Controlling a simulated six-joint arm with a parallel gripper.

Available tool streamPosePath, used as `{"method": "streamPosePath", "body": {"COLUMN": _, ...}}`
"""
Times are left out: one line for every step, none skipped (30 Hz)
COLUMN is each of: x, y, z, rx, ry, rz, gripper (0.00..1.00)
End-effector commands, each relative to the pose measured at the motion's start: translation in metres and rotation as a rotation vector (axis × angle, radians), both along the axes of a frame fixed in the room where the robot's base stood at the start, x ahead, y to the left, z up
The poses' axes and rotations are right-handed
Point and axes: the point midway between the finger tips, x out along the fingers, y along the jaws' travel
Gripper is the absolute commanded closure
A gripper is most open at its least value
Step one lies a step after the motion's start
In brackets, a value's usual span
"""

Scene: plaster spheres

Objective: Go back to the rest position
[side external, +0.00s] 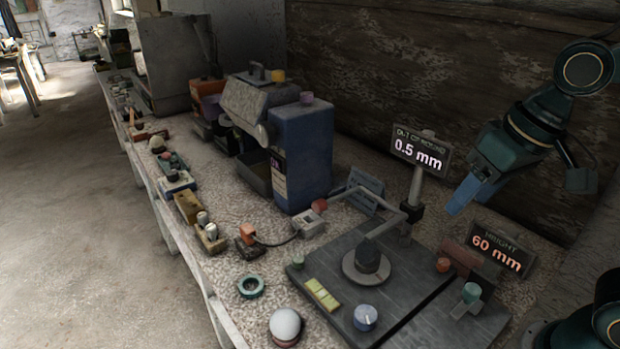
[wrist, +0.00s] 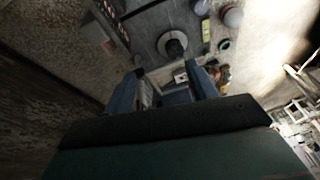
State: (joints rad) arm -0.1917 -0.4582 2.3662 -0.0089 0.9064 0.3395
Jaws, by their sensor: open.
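My gripper (side external: 466,196) hangs in the air at the right of the side external view, above the bench and clear of everything on it. In the wrist view my gripper (wrist: 164,80) shows two blue fingers spread apart with nothing held between them. A pale plaster sphere (side external: 285,324) sits on a small base at the front edge of the bench. A round pale thing, probably this sphere (wrist: 232,18), shows at the top of the wrist view. A dark cylinder on a round disc (side external: 368,262) stands on a grey plate, far below my gripper.
Two sign posts stand near my gripper: a "0.5 mm" sign (side external: 419,155) and a "60 mm" sign (side external: 497,255). A blue machine (side external: 300,150) stands at mid-bench. A teal ring (side external: 251,287) lies near the front edge. Several small items line the bench further back.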

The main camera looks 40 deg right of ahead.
Motion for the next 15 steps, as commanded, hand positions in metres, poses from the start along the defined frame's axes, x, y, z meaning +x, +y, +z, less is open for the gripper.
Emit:
{"method": "streamPosePath", "body": {"x": -0.007, "y": -0.008, "z": 0.003, "rx": -0.009, "ry": -0.028, "rz": 0.008, "gripper": 0.43}}
{"method": "streamPosePath", "body": {"x": -0.011, "y": -0.012, "z": 0.004, "rx": -0.016, "ry": -0.042, "rz": 0.017, "gripper": 0.43}}
{"method": "streamPosePath", "body": {"x": -0.016, "y": -0.017, "z": 0.005, "rx": -0.026, "ry": -0.061, "rz": 0.029, "gripper": 0.43}}
{"method": "streamPosePath", "body": {"x": -0.02, "y": -0.021, "z": 0.006, "rx": -0.034, "ry": -0.075, "rz": 0.037, "gripper": 0.43}}
{"method": "streamPosePath", "body": {"x": -0.023, "y": -0.025, "z": 0.007, "rx": -0.044, "ry": -0.088, "rz": 0.046, "gripper": 0.43}}
{"method": "streamPosePath", "body": {"x": -0.028, "y": -0.029, "z": 0.008, "rx": -0.055, "ry": -0.104, "rz": 0.057, "gripper": 0.43}}
{"method": "streamPosePath", "body": {"x": -0.031, "y": -0.032, "z": 0.008, "rx": -0.064, "ry": -0.115, "rz": 0.066, "gripper": 0.43}}
{"method": "streamPosePath", "body": {"x": -0.034, "y": -0.034, "z": 0.008, "rx": -0.072, "ry": -0.126, "rz": 0.072, "gripper": 0.43}}
{"method": "streamPosePath", "body": {"x": -0.038, "y": -0.037, "z": 0.009, "rx": -0.082, "ry": -0.138, "rz": 0.08, "gripper": 0.43}}
{"method": "streamPosePath", "body": {"x": -0.04, "y": -0.039, "z": 0.008, "rx": -0.089, "ry": -0.146, "rz": 0.087, "gripper": 0.43}}
{"method": "streamPosePath", "body": {"x": -0.042, "y": -0.041, "z": 0.009, "rx": -0.096, "ry": -0.152, "rz": 0.091, "gripper": 0.43}}
{"method": "streamPosePath", "body": {"x": -0.045, "y": -0.042, "z": 0.009, "rx": -0.103, "ry": -0.16, "rz": 0.097, "gripper": 0.43}}
{"method": "streamPosePath", "body": {"x": -0.046, "y": -0.044, "z": 0.009, "rx": -0.109, "ry": -0.165, "rz": 0.101, "gripper": 0.43}}
{"method": "streamPosePath", "body": {"x": -0.047, "y": -0.044, "z": 0.009, "rx": -0.113, "ry": -0.169, "rz": 0.105, "gripper": 0.43}}
{"method": "streamPosePath", "body": {"x": -0.049, "y": -0.045, "z": 0.008, "rx": -0.116, "ry": -0.173, "rz": 0.108, "gripper": 0.43}}
